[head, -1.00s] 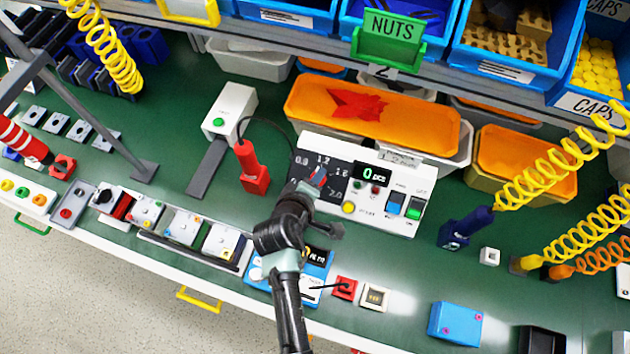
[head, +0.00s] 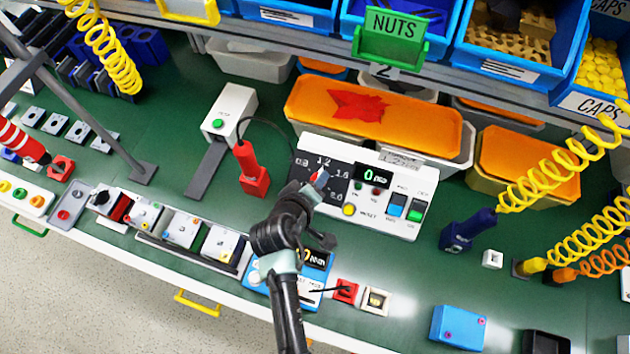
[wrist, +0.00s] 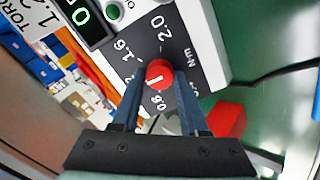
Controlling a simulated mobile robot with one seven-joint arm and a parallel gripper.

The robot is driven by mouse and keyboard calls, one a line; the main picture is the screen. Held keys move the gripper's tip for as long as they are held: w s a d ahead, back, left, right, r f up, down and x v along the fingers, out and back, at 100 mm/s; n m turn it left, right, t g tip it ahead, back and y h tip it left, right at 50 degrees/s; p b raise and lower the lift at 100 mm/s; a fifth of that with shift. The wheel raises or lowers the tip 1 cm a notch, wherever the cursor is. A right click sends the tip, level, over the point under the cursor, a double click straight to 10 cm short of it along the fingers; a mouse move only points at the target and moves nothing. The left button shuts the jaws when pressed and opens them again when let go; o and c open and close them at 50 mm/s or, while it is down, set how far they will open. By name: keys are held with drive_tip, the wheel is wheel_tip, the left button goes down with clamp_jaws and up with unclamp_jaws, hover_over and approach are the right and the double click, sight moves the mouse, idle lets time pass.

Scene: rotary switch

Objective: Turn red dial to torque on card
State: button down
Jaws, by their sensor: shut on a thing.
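The red dial (wrist: 158,76) sits on the dark scale panel of a white control box (head: 400,218). My gripper (wrist: 158,82) is shut on the dial, one finger on each side. A short white line shows on the dial face. In the wrist view 2.0, 1.6 and 0.8 are readable around the dial; my fingers cover part of the scale. In the head view the dial is mostly hidden by my gripper (head: 318,178). A white torque card (head: 402,160) stands behind the box; in the wrist view it is cut off (wrist: 42,16), its number starting with 1.
The box also has a counter display (head: 373,176), a yellow button (head: 349,210) and blue and green switches (head: 396,205). A red block tool (head: 252,172) with a cable stands to the left. Orange-lidded bins (head: 440,130) are behind. Several small boxes line the bench's front edge.

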drive_tip(key=shift+c, duration=2.2)
unclamp_jaws()
drive_tip(key=shift+s+r, duration=0.1)
drive_tip(key=v, duration=1.2)
drive_tip(key=shift+s+a+r, duration=0.15)
drive_tip(key=shift+s+r, duration=0.1)
